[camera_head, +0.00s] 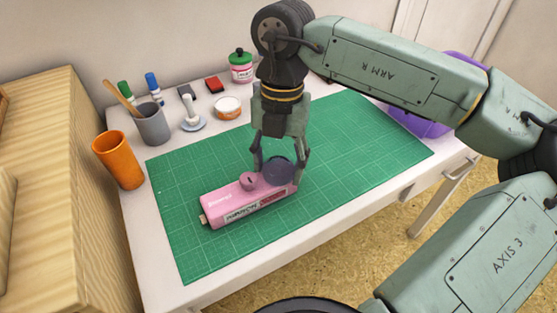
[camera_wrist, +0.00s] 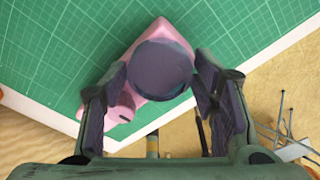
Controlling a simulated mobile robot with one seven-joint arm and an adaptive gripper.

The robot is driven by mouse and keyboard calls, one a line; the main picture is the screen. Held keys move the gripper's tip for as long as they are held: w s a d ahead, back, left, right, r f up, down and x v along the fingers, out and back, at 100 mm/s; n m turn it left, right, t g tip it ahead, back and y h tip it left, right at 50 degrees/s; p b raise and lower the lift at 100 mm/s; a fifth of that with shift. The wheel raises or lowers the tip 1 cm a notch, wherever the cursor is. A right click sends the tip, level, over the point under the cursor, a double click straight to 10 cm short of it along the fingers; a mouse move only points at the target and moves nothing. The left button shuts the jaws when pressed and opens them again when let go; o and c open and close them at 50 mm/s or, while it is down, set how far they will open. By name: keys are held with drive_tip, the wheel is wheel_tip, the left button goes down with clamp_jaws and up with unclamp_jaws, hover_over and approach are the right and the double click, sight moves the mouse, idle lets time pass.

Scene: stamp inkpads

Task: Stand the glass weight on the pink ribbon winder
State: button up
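The green mat (camera_head: 350,140) is clear around the winder. An orange cup (camera_head: 119,161), a grey cup (camera_head: 152,125), a white-handled stamp (camera_head: 191,113), a round tin (camera_head: 228,107) and a green-lidded jar (camera_head: 241,67) stand along the left and back. A purple object (camera_head: 420,122) is at the right.

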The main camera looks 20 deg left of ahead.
sight(281, 159)
drive_tip(key=o, duration=0.3)
drive_tip(key=shift+r, duration=0.1)
drive_tip(key=shift+r+p, duration=0.3)
drive_tip(key=shift+p, duration=0.1)
wheel_tip(281, 159, up, 12)
drive_tip(key=w+b, duration=0.1)
drive_tip(key=shift+w+f, duration=0.2)
drive_tip(key=shift+f, duration=0.05)
drive_tip(key=shift+s, duration=0.1)
